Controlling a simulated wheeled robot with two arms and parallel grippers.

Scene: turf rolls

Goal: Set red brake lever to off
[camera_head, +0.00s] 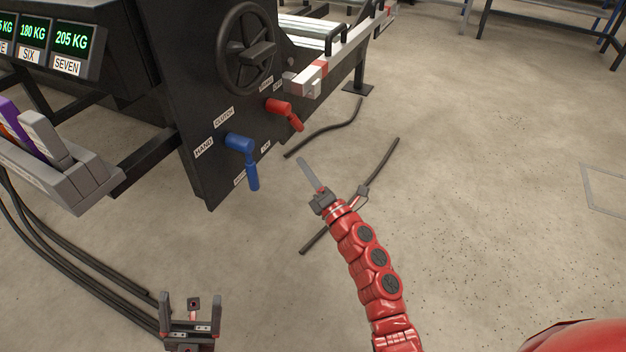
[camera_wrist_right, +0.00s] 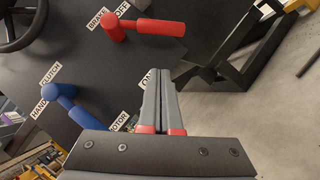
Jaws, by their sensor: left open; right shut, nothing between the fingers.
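The red brake lever (camera_head: 284,112) sticks out of the black panel below the handwheel, its handle slanting down to the right. In the right wrist view the red lever (camera_wrist_right: 150,26) lies between an OFF label (camera_wrist_right: 122,9) above and an ON label (camera_wrist_right: 148,78) below, nearer OFF. My right gripper (camera_head: 301,161) is shut and empty, below the lever and apart from it. In the right wrist view its closed fingers (camera_wrist_right: 160,76) point toward the panel, close to the ON label. My left gripper (camera_head: 192,296) is open and empty at the lower left, far from the lever.
A blue clutch lever (camera_head: 240,145) hangs left of the red one. A black handwheel (camera_head: 247,48) sits above. A white-and-red bar (camera_head: 335,62) juts out at the upper right. Dark hoses (camera_head: 385,158) lie on the floor; the floor to the right is mostly clear.

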